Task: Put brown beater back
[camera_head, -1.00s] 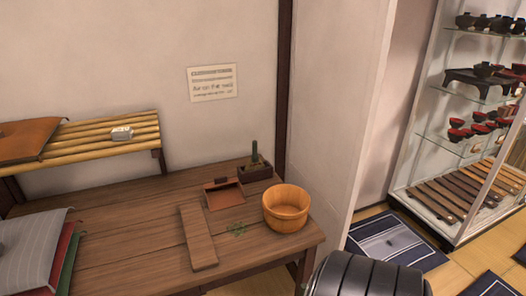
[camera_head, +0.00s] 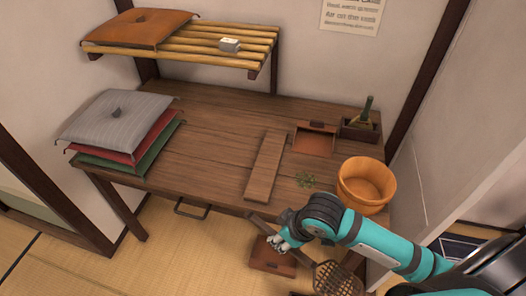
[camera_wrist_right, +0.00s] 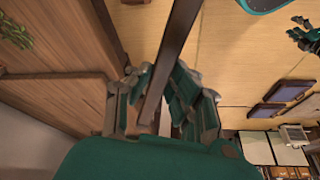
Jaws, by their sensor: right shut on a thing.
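The brown beater (camera_head: 338,279) has a lattice head and a long handle. In the head view it hangs in front of the table's front edge, head toward the lower right. My right gripper (camera_head: 281,240) is shut on its handle; the handle end sticks out to the upper left. In the right wrist view the beater's dark shaft (camera_wrist_right: 172,58) runs between the fingers of my right gripper (camera_wrist_right: 157,88). My left gripper (camera_wrist_right: 305,38) seems to show small at the right edge of that view; its opening is unclear. It is outside the head view.
The wooden table (camera_head: 215,130) bears stacked cushions (camera_head: 118,118), a board (camera_head: 266,168), a small tray (camera_head: 314,140) and a wooden bucket (camera_head: 366,185). A bar handle (camera_head: 192,210) shows under its front edge. A brown box (camera_head: 272,262) sits low below the beater. Tatami lies open at left.

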